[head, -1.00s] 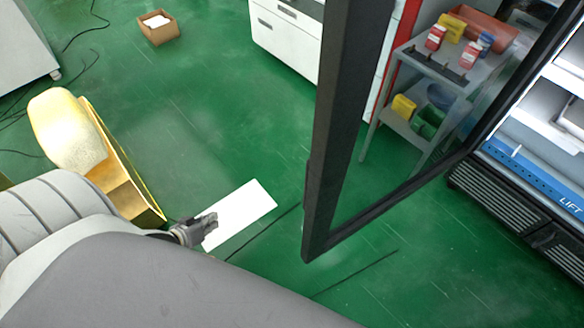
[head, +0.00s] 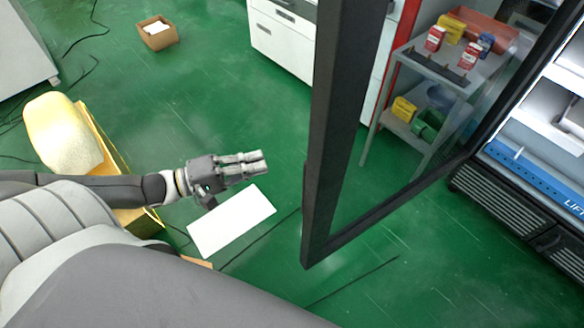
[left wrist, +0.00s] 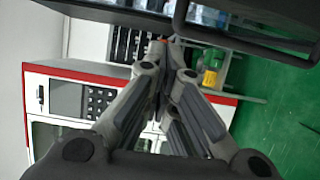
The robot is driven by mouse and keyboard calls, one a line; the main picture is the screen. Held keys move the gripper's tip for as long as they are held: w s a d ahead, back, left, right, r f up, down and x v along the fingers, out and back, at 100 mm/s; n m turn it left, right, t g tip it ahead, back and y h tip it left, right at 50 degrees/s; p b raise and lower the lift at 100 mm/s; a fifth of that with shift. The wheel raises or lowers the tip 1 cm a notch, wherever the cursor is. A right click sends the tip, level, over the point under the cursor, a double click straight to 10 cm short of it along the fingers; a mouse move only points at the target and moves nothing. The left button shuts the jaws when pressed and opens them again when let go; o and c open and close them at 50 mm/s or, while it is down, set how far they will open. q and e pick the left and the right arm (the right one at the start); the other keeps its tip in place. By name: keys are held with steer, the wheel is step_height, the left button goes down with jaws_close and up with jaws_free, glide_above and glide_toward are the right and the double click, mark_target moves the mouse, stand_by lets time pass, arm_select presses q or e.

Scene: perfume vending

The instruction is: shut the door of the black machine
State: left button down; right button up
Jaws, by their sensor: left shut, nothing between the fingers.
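The black machine (head: 510,205) stands at the right edge of the head view, its lit shelf and blue strip showing. Its black-framed glass door (head: 330,120) is swung wide open toward me, its free edge near the middle of the picture. My left gripper (head: 264,161) is shut and empty, to the left of the door's free edge, with a gap between them. In the left wrist view the shut fingers (left wrist: 165,62) point toward a black frame (left wrist: 190,25) at the top; I cannot tell the distance. My right gripper is not in view.
A grey metal cart (head: 440,75) with red, yellow and blue items shows through the door glass. A white cabinet (head: 283,40) stands behind. A yellow object (head: 62,130), a white sheet (head: 230,222) and a cardboard box (head: 158,32) are on the left. Green floor is largely clear.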

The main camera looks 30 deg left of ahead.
arm_select(q)
steer(key=w+d+p, duration=0.1)
steer(key=w+d, duration=0.2)
steer(key=d, duration=0.5)
steer(key=shift+p, duration=0.3)
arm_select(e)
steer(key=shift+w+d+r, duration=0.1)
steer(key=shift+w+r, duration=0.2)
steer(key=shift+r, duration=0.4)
